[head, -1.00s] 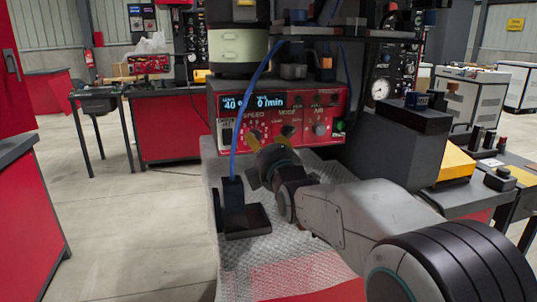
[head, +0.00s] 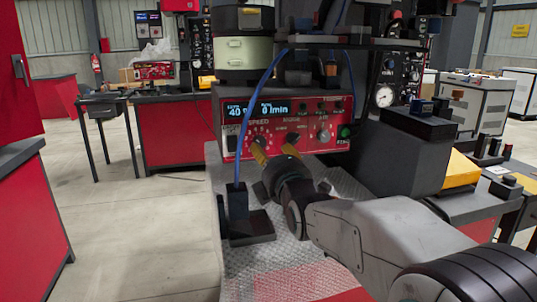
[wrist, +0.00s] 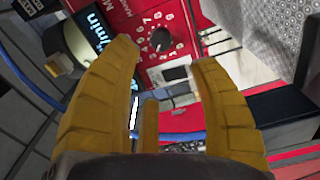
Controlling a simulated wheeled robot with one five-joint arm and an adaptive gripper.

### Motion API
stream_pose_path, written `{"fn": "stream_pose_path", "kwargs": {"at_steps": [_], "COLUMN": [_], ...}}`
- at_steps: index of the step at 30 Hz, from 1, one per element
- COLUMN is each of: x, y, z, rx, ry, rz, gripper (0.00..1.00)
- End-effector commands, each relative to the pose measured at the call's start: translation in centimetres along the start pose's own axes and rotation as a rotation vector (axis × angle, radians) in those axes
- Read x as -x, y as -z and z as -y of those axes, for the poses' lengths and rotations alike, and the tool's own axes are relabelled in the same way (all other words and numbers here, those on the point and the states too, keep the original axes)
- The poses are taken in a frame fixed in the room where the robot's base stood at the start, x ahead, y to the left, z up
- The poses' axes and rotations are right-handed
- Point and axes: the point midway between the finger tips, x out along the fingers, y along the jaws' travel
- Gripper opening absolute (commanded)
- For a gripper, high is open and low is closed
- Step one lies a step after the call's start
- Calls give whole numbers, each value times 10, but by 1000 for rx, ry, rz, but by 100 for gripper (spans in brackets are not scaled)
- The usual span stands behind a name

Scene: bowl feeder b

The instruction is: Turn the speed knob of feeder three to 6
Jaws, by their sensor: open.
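The red control panel (head: 230,145) of a feeder faces me, with a lit display (head: 258,109) reading about 40 and 0 /min. The speed knob (head: 257,139), under the word SPEED, is partly covered by my gripper's left finger. In the wrist view a dark round knob (wrist: 160,40) with a ring of white numbers shows beyond the gap between the fingertips; its pointer is too small to read surely. My gripper (head: 275,148) has yellow fingers spread open and empty in front of the panel. It also shows in the wrist view (wrist: 165,52), apart from the knob.
A blue cable (head: 252,110) hangs across the panel's left side to a small black stand (head: 252,228) on the textured metal plate. A green button (head: 345,131) is at the panel's right. A dark block (head: 400,155) stands right of it. Open floor lies to the left.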

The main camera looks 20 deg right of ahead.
Motion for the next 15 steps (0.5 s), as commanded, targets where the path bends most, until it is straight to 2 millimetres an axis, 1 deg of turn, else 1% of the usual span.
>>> {"fn": "stream_pose_path", "kwargs": {"at_steps": [1, 3, 6, 11, 15], "x": [-10, -19, -29, -42, -59], "y": [0, 0, 0, 0, 0], "z": [0, 1, 1, 1, 2], "rx": [33, 74, 109, 118, 117], "ry": [2, 2, 2, 2, 3], "rz": [0, 0, 0, 0, 0], "gripper": [56, 56, 56, 56, 56]}}
